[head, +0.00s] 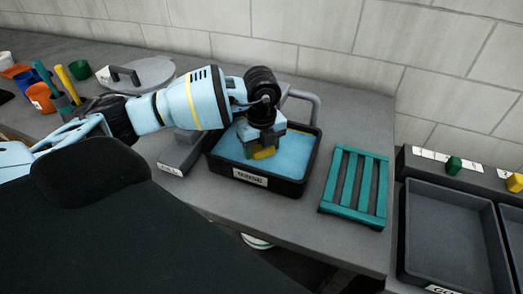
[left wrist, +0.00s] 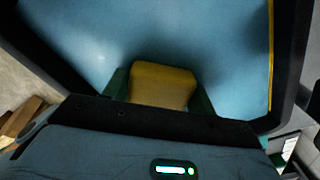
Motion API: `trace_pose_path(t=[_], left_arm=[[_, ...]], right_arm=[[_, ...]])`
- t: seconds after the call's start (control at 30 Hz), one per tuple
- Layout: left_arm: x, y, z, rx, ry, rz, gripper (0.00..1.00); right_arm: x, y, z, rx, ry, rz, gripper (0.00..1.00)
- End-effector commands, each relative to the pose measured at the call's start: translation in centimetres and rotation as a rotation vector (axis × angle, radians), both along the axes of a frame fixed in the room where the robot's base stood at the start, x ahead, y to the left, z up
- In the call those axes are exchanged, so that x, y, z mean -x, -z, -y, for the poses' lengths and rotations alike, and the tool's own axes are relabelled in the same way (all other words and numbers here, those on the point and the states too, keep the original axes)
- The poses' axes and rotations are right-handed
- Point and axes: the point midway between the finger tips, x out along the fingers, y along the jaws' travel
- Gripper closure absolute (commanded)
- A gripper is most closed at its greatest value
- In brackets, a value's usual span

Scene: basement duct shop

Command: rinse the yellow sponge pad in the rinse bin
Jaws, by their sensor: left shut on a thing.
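The yellow sponge pad (left wrist: 162,85) is between the fingers of my left gripper (left wrist: 162,92), which is shut on it. In the head view my left gripper (head: 262,148) points down inside the black rinse bin (head: 288,187), and the sponge pad (head: 264,153) shows just below it. The bin holds light blue water (head: 295,147) and carries a white label on its front. The pad is over or at the water; I cannot tell how deep it sits. My right gripper is not in view.
A teal slatted rack (head: 356,187) stands right of the bin. Dark grey trays (head: 452,235) lie farther right. A grey lid with a handle (head: 140,75), an orange cup (head: 41,98) and other containers stand at the left. A block wall closes the back.

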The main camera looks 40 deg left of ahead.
Motion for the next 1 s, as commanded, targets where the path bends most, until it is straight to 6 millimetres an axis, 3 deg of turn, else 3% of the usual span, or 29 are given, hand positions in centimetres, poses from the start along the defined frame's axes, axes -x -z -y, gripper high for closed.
trace_pose_path(t=[1.0], left_arm=[[-0.02,0.97,0.01,0.000,0.000,0.000,0.62]], right_arm=[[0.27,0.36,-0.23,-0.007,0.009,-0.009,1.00]])
